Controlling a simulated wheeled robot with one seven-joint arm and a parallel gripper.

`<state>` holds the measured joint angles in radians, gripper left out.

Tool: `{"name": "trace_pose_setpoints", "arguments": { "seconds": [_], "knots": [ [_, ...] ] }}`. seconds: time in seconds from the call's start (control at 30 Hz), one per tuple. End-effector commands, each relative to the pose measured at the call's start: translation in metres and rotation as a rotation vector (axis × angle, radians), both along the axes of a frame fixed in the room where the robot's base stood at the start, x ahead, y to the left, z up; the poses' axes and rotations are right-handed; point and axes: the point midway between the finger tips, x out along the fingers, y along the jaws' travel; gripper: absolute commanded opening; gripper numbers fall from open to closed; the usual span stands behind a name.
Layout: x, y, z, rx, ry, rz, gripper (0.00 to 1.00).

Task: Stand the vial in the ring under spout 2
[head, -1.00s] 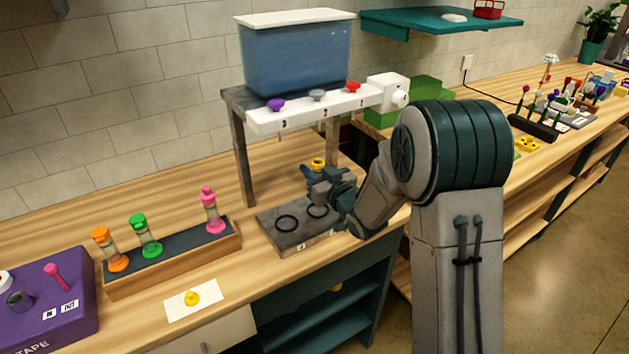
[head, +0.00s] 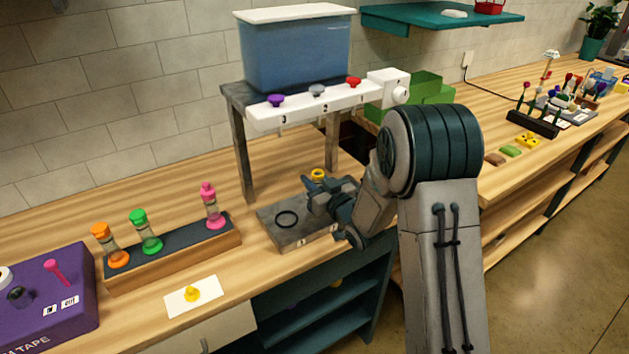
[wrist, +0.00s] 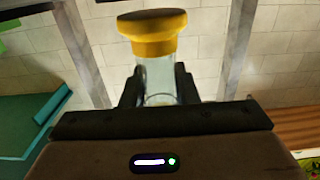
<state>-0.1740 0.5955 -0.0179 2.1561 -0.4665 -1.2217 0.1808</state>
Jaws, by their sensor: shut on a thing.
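The vial, a clear tube with a yellow cap (head: 317,174), is held upright in my gripper (head: 312,192). In the wrist view the yellow cap (wrist: 153,32) and clear glass (wrist: 158,78) stand between the two dark fingers. My gripper is over the grey base plate (head: 282,240). A dark ring (head: 287,219) shows on the plate's left part; the plate beside it is hidden by my gripper. Spout 2 is on the white bar (head: 340,105), with the grey knob (head: 317,91) in the middle. I cannot tell whether the vial's bottom touches the plate.
A wooden rack (head: 170,262) with several capped vials stands left of the plate. A purple tape box (head: 45,310) is at far left, and a white card (head: 194,296) with a yellow piece lies in front. The dispenser's grey leg (head: 244,160) rises behind the plate.

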Motion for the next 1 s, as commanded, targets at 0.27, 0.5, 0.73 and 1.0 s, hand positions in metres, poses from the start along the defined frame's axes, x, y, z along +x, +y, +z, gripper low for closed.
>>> {"name": "trace_pose_setpoints", "arguments": {
  "seconds": [0.27,0.5,0.73,1.0],
  "knots": [
    [0.0,0.0,-0.005,0.002,-0.002,0.0,0.0],
    [0.0,0.0,-0.006,0.0,0.0,0.0,0.49],
    [0.0,0.0,-0.006,0.0,0.0,0.0,0.49],
    [0.0,0.0,0.004,0.0,0.0,0.0,0.49]
  ]
}}
